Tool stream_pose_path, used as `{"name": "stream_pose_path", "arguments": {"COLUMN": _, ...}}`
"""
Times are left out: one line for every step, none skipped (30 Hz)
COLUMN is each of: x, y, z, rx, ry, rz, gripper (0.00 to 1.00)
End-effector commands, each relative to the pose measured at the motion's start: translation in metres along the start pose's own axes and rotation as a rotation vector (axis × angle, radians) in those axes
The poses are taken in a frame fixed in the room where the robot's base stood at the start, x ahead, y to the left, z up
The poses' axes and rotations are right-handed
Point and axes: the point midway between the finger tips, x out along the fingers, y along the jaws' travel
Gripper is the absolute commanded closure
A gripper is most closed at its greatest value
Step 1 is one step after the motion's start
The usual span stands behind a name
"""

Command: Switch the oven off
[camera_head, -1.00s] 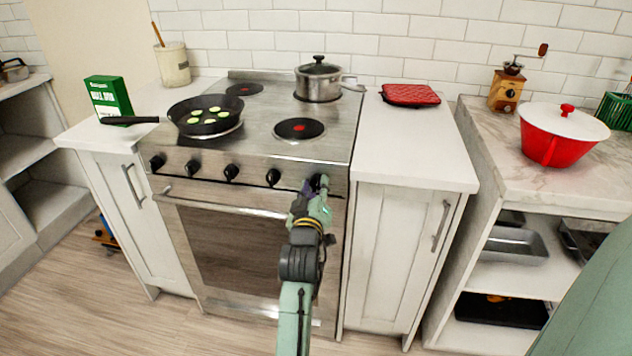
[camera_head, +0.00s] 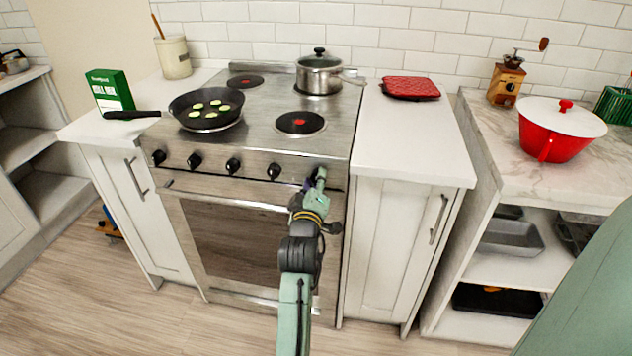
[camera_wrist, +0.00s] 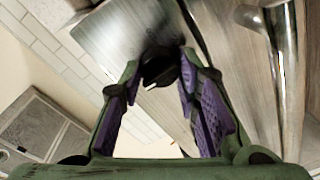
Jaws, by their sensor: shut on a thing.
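The oven (camera_head: 230,238) is a steel range with a row of black knobs along its front panel. My green gripper (camera_head: 318,178) is at the rightmost knob (camera_head: 321,172), which it mostly covers in the head view. In the wrist view, the purple-padded fingers of my gripper (camera_wrist: 161,72) are closed around this black knob (camera_wrist: 158,70). A small white mark shows on the knob's face. The other knobs, such as the one beside it (camera_head: 274,171), are untouched. The oven door is shut.
A black pan (camera_head: 180,110) with green slices sits on the left front burner, its handle pointing left. A lidded steel pot (camera_head: 318,78) stands at the back right. The right front burner (camera_head: 300,122) is bare. The door handle (camera_head: 225,197) runs below the knobs.

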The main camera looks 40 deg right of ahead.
Motion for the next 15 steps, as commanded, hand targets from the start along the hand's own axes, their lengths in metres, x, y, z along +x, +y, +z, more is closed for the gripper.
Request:
{"name": "stream_pose_path", "arguments": {"x": 0.0001, "y": 0.0009, "z": -0.0004, "rx": -0.001, "ry": 0.001, "rz": 0.002, "gripper": 0.98}}
{"name": "stream_pose_path", "arguments": {"x": 0.0001, "y": 0.0010, "z": -0.0004, "rx": -0.001, "ry": 0.001, "rz": 0.002, "gripper": 0.98}}
{"name": "stream_pose_path", "arguments": {"x": 0.0001, "y": 0.0010, "z": -0.0004, "rx": -0.001, "ry": 0.001, "rz": 0.002, "gripper": 0.98}}
{"name": "stream_pose_path", "arguments": {"x": 0.0001, "y": 0.0010, "z": -0.0004, "rx": -0.001, "ry": 0.001, "rz": 0.002, "gripper": 0.69}}
{"name": "stream_pose_path", "arguments": {"x": 0.0001, "y": 0.0010, "z": -0.0004, "rx": -0.001, "ry": 0.001, "rz": 0.002, "gripper": 0.67}}
{"name": "stream_pose_path", "arguments": {"x": 0.0001, "y": 0.0010, "z": -0.0004, "rx": -0.001, "ry": 0.001, "rz": 0.002, "gripper": 0.64}}
{"name": "stream_pose_path", "arguments": {"x": 0.0001, "y": 0.0009, "z": -0.0003, "rx": -0.001, "ry": 0.000, "rz": 0.002, "gripper": 0.62}}
{"name": "stream_pose_path", "arguments": {"x": 0.0001, "y": 0.0009, "z": -0.0003, "rx": 0.000, "ry": 0.000, "rz": 0.002, "gripper": 0.60}}
{"name": "stream_pose_path", "arguments": {"x": 0.0001, "y": 0.0008, "z": -0.0003, "rx": 0.000, "ry": 0.000, "rz": 0.002, "gripper": 0.57}}
{"name": "stream_pose_path", "arguments": {"x": 0.0001, "y": 0.0007, "z": -0.0002, "rx": 0.000, "ry": 0.000, "rz": 0.001, "gripper": 0.55}}
{"name": "stream_pose_path", "arguments": {"x": 0.0001, "y": 0.0007, "z": -0.0002, "rx": 0.000, "ry": 0.000, "rz": 0.001, "gripper": 0.53}}
{"name": "stream_pose_path", "arguments": {"x": 0.0000, "y": 0.0006, "z": -0.0002, "rx": 0.000, "ry": 0.000, "rz": 0.001, "gripper": 0.51}}
{"name": "stream_pose_path", "arguments": {"x": 0.0000, "y": 0.0005, "z": -0.0002, "rx": 0.000, "ry": 0.000, "rz": 0.001, "gripper": 0.50}}
{"name": "stream_pose_path", "arguments": {"x": 0.0000, "y": 0.0005, "z": -0.0001, "rx": 0.000, "ry": 0.000, "rz": 0.001, "gripper": 0.50}}
{"name": "stream_pose_path", "arguments": {"x": 0.0000, "y": 0.0004, "z": -0.0001, "rx": 0.000, "ry": 0.000, "rz": 0.001, "gripper": 0.50}}
